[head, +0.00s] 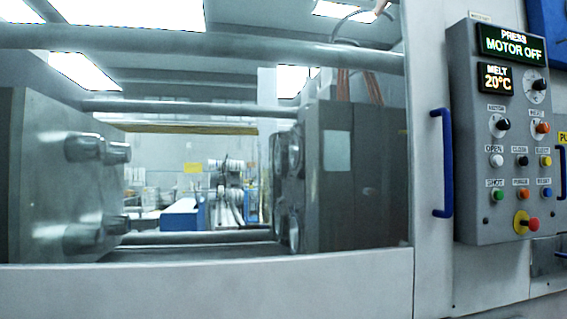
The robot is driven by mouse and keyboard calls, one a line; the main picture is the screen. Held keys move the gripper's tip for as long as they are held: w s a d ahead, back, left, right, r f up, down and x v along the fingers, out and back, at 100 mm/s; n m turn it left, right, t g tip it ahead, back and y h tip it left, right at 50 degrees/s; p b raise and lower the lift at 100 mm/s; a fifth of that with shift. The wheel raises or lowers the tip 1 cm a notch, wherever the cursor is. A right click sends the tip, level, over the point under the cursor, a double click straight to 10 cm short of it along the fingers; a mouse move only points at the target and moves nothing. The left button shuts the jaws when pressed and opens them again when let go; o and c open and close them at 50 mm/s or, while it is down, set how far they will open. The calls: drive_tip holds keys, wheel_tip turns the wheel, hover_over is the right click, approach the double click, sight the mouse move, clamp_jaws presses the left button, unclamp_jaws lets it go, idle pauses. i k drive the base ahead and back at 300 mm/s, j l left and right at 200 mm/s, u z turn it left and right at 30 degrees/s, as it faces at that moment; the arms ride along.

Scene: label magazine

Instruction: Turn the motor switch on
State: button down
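The grey control panel (474,135) is at the right of the head view. Its upper display (513,45) reads "PRESS MOTOR OFF" in green. The motor switch (501,125) is a black knob under a small "MOTOR" label, on the left of the panel, below the displays. Its exact pointer direction is too small to tell. My gripper is not in the view, and nothing covers the switch.
Close to the switch are an orange heat knob (542,127), a black dial knob (539,86) and several push buttons. A red stop button (533,224) sits lower down. A blue door handle (442,163) sticks out left of the panel, beside the press window.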

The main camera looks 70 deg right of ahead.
sight(502, 125)
drive_tip(key=z, duration=3.6)
